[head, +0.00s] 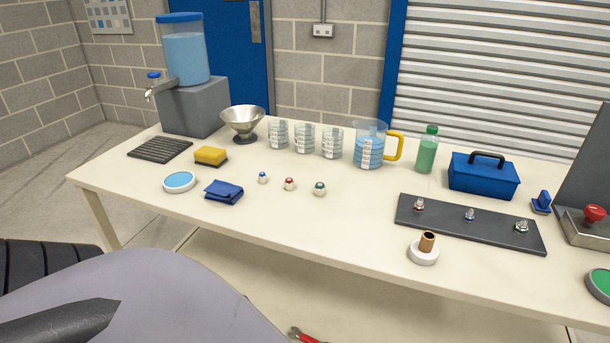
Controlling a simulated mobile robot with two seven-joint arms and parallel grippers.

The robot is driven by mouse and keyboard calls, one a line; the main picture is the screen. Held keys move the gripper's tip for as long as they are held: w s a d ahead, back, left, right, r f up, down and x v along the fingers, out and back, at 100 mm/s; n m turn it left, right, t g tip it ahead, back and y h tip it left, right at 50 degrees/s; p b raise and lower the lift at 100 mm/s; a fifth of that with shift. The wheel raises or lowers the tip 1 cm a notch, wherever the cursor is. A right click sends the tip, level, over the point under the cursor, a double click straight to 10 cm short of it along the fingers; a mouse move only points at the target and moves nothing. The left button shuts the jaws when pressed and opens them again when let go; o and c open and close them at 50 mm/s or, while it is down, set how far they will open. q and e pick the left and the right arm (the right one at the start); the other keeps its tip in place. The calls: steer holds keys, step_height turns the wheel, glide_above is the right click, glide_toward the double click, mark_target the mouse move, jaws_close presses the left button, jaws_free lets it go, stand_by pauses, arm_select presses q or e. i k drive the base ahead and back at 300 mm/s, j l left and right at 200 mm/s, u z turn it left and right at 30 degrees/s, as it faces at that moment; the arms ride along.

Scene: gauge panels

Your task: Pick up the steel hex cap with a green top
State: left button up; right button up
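The steel hex cap with a green top (320,188) stands on the cream table (350,235), near the middle. It is the rightmost of three small hex caps in a slanting row. The red-topped cap (289,184) is just left of it, and the blue-topped cap (262,177) is farther left. The three caps are apart from one another, and nothing touches the green-topped one. I see neither of my grippers in the head view, so whether they are open or shut does not show.
A dark plate (455,221) with three metal fittings lies to the right. A white ring holding a brown cylinder (428,242) is near the front edge. A folded blue cloth (224,192) lies left of the caps; several clear beakers (332,143) stand behind. Table in front of the caps is clear.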

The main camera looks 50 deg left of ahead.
mark_target(319, 188)
steer(key=u, duration=1.4)
